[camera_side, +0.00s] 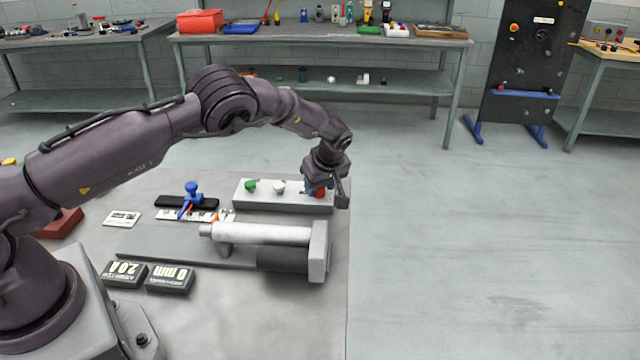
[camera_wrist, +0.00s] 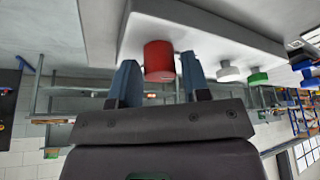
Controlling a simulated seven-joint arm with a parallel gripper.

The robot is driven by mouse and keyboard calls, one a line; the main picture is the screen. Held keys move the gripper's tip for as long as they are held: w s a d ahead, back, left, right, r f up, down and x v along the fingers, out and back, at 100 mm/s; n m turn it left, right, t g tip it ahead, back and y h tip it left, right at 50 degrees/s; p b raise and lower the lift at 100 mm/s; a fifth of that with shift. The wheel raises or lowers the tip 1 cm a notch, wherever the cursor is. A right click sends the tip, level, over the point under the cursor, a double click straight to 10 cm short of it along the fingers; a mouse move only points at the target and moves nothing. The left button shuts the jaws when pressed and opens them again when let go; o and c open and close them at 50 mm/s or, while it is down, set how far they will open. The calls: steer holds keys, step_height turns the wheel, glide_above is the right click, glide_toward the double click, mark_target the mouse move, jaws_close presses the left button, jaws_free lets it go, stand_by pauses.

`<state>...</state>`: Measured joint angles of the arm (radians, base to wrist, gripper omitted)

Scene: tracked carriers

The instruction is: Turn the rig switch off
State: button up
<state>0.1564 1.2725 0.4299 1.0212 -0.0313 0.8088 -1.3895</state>
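A pale grey box (camera_side: 285,205) carries a green knob (camera_side: 250,186), a white knob (camera_side: 279,187) and a red knob (camera_side: 320,193) in a row. No label shows which is the rig switch. My gripper (camera_side: 327,191) points down at the box's right end, over the red knob. In the wrist view, the red knob (camera_wrist: 159,62) stands between the two blue fingers of my gripper (camera_wrist: 160,75), with a narrow gap seen on each side. The white knob (camera_wrist: 228,71) and green knob (camera_wrist: 258,78) are to the right, outside the fingers.
A rail rig with a pale cylinder (camera_side: 265,233) and upright end block (camera_side: 319,252) lies in front of the box. Two dark displays (camera_side: 125,274) read "2.0 A" and "0 mm". Open floor (camera_side: 480,240) lies right of the table.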

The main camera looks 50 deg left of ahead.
steer(key=c, duration=0.6)
steer(key=shift+o, duration=0.2)
steer(key=shift+m, duration=0.3)
steer(key=m, duration=0.2)
steer(key=m+t, duration=0.1)
steer(key=m, duration=0.1)
steer(key=shift+s+t+h, duration=0.1)
steer(key=shift+t+h, duration=0.2)
steer(key=shift+h, duration=0.1)
steer(key=m+t+h, duration=0.1)
steer(key=m, duration=0.3)
steer(key=shift+a+m, duration=0.15)
steer(key=shift+m, duration=0.25)
steer(key=m+h, duration=0.1)
steer(key=m, duration=0.1)
steer(key=m+t, duration=0.1)
steer(key=m, duration=0.1)
steer(key=shift+r+h, duration=0.1)
steer(key=shift+h, duration=0.3)
steer(key=shift+a+m+h, duration=0.1)
steer(key=shift+m+h, duration=0.7)
steer(key=shift+m, duration=1.4)
